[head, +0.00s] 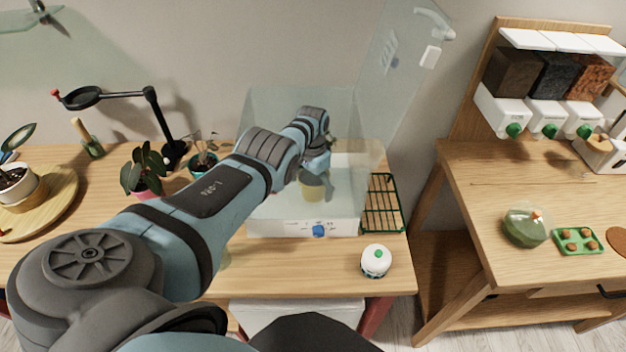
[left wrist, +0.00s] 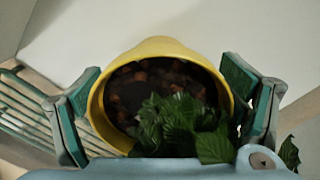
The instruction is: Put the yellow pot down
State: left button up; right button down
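The yellow pot (head: 311,187) stands upright inside a clear-walled box with a white base (head: 285,225). My left arm reaches into this box from the left, and my left gripper (head: 314,168) is at the pot, partly hidden by my wrist. In the left wrist view the yellow pot (left wrist: 160,48), with dark soil and green leaves, lies between the two green-padded fingers of my left gripper (left wrist: 165,85). The pads meet the pot on both sides. Whether the pot's bottom touches the box floor is hidden. My right gripper is not in view.
A green wire rack (head: 382,203) lies right of the box, with a white round device (head: 376,261) in front. A potted plant (head: 145,172) and black lamp arm (head: 155,112) stand to the left. A second wooden table (head: 480,180) is across a gap.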

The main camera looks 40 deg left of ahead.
pick_arm(q)
jog(key=shift+s+r, duration=0.1)
jog(key=shift+r, duration=0.05)
jog(key=shift+r+p, duration=0.3)
jog(key=shift+p, duration=0.15)
notch_tip(320, 180, up, 3)
jog(key=p, duration=0.3)
jog(key=shift+r, duration=0.2)
jog(key=shift+r+b, duration=0.6)
jog(key=shift+b, duration=0.25)
notch_tip(320, 180, up, 7)
jog(key=p, duration=0.1)
jog(key=shift+f, duration=0.1)
